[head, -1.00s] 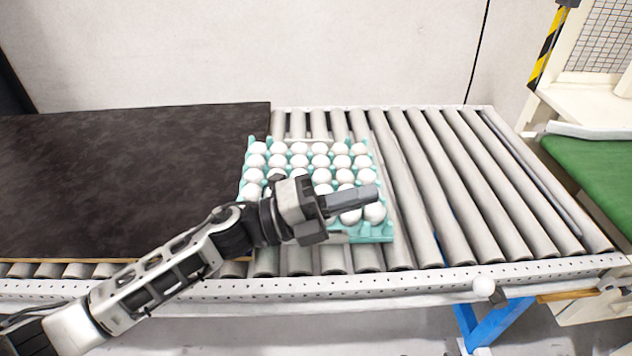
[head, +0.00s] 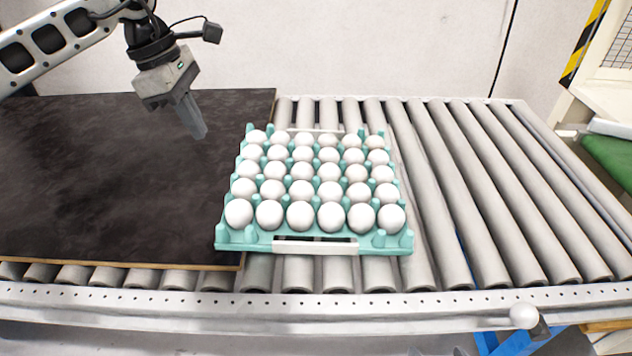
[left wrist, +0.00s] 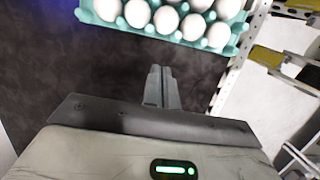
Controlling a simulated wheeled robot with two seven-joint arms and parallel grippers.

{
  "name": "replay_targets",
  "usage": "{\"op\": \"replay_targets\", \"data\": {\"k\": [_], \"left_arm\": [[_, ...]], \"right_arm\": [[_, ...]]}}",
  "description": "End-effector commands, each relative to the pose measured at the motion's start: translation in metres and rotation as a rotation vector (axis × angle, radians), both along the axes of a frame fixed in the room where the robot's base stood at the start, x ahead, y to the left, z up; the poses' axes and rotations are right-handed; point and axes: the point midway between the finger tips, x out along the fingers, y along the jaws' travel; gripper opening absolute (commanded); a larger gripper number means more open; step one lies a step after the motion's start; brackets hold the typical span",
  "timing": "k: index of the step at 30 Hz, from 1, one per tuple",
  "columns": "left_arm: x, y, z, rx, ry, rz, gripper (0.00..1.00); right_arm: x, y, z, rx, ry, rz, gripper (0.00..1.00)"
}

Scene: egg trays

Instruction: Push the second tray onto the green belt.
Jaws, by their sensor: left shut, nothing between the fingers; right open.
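A teal tray (head: 262,246) full of white eggs sits on the metal rollers in the head view, its left edge close to the dark board. Its edge with eggs also shows at the top of the left wrist view (left wrist: 150,27). My left gripper (head: 198,130) is shut and empty, above the dark board, to the left of the tray and apart from it. Its closed fingers also show in the left wrist view (left wrist: 161,88). The green belt (head: 612,158) is partly in view at the far right. My right gripper is not in view.
The dark board (head: 90,190) lies flat and bare on the left. Bare rollers (head: 490,200) run between the tray and the green belt. A metal rail (head: 130,305) with a white knob (head: 523,316) runs along the front.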

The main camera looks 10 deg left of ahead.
Motion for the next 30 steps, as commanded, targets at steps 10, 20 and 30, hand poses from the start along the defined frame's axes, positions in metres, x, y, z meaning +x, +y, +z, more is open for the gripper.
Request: {"op": "replay_targets", "data": {"k": [10, 20, 30], "left_arm": [[0.0, -0.001, -0.053, -0.002, 0.0, 0.0, 0.0], [0.0, -0.001, -0.098, -0.003, 0.001, -0.001, 0.0], [0.0, -0.001, -0.11, -0.004, -0.001, -0.001, 0.0]], "right_arm": [[0.004, 0.001, -0.021, -0.004, -0.049, 0.005, 0.62], [0.0, 0.007, -0.047, -0.001, -0.025, 0.034, 0.62], [0.006, 0.014, -0.07, -0.002, 0.023, 0.059, 0.62]]}}
